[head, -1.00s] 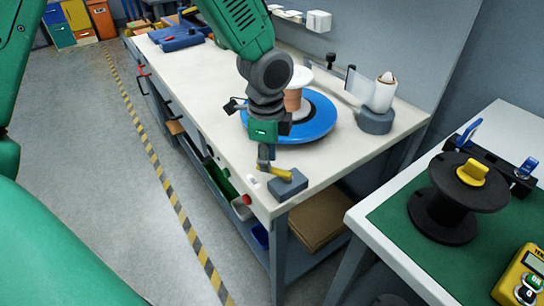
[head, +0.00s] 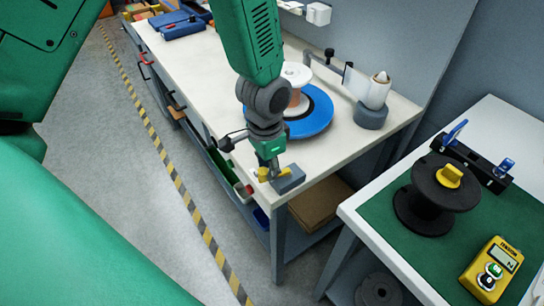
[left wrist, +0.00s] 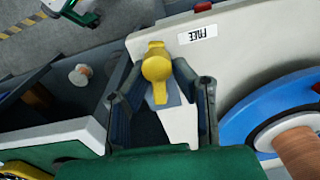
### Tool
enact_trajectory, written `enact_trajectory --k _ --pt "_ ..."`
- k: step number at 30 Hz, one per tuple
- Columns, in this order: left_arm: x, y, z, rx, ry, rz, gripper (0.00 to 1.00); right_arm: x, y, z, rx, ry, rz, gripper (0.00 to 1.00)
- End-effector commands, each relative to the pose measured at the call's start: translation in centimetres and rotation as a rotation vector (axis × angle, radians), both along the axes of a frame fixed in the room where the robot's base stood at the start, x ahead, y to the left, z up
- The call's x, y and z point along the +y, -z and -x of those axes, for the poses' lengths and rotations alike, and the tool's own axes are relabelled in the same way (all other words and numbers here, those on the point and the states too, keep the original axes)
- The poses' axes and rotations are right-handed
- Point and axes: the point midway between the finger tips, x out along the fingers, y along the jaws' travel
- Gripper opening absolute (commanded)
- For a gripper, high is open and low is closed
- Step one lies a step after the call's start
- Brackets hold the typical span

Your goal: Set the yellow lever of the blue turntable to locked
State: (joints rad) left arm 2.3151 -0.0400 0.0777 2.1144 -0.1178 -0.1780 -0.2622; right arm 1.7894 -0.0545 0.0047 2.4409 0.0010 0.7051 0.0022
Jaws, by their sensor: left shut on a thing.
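The blue turntable (head: 314,118) lies on the workbench, bearing a copper-coloured spool with a white flange; part of it shows in the left wrist view (left wrist: 237,122). The yellow lever (head: 264,175) sits at a grey block (head: 289,180) on the bench's near corner. My left gripper (head: 270,166) reaches down onto the lever. In the left wrist view the yellow lever (left wrist: 157,68) stands between the fingers of my left gripper (left wrist: 158,80), which is shut on it. A label reading FREE, upside down, lies beside the lever. My right gripper is not in view.
A side table with a green mat (head: 425,245) bears a black reel (head: 435,195) and a yellow meter (head: 492,270). A red button (head: 248,189) is on the bench's front edge. Open floor lies left.

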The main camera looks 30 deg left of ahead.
Motion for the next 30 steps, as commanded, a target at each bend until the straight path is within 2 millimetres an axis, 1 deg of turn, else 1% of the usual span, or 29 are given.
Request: enact_trajectory --k 1,6,12,29,30 --pt "0.4 0.3 1.5 0.037 -0.038 -0.012 0.0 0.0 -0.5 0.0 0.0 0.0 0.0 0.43" --pt "-0.2 0.3 1.8 0.036 -0.137 -0.013 0.0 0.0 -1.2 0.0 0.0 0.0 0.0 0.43" --pt "-0.8 0.4 2.0 0.035 -0.21 -0.014 0.0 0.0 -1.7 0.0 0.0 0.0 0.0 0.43" --pt "-1.5 0.5 2.0 0.035 -0.241 -0.014 0.0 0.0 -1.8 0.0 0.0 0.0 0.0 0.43" --pt "-1.5 0.5 2.0 0.035 -0.241 -0.014 0.26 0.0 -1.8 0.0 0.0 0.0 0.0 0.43"
